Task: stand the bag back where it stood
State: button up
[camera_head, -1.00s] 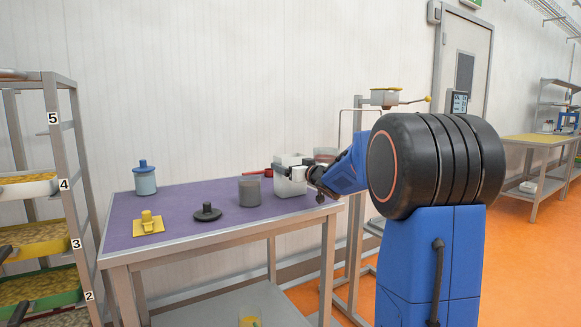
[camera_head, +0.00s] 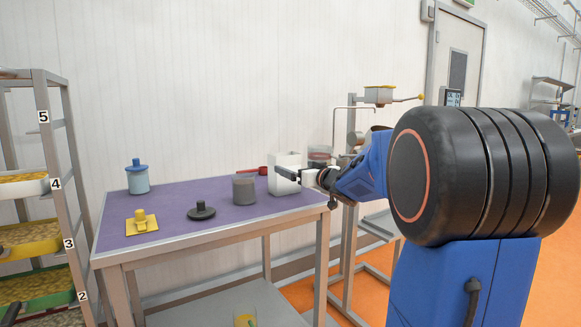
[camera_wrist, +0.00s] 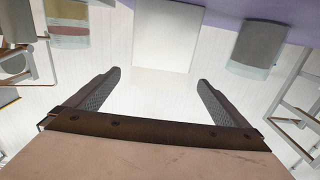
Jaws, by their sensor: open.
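A white, upright, box-shaped bag (camera_head: 284,160) stands on the purple-topped table (camera_head: 180,208) near its right end. It also shows in the wrist view (camera_wrist: 165,35), at top centre, apart from both fingers. My gripper (camera_head: 287,177) reaches in from the right at the bag's front and hides part of it. In the wrist view my gripper (camera_wrist: 160,78) is open, with nothing between its fingers. The bag's face lies just beyond the fingertips, roughly centred between them.
A grey-filled clear jar (camera_head: 245,187) stands close left of the bag; a red object (camera_head: 262,170) lies behind. A black knobbed disc (camera_head: 201,211), yellow knobbed plate (camera_head: 141,222) and blue-lidded jar (camera_head: 138,178) are farther left. A layered jar (camera_wrist: 68,22) is on the other side.

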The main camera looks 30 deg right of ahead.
jog(key=shift+s, duration=1.45)
jog(key=s+a+f+g, duration=0.4)
jog(key=s+a+f, duration=0.3)
jog(key=s, duration=0.6)
jog(key=s+a+f+g, duration=0.4)
jog(key=s+a+f, duration=0.4)
jog(key=s, duration=0.6)
jog(key=s+a+f+g, duration=0.5)
jog(key=s+a+f, duration=0.2)
jog(key=s+f, duration=0.3)
jog(key=s, duration=0.3)
jog(key=shift+s+a+f+h, duration=0.25)
jog(key=shift+s+a+h, duration=0.05)
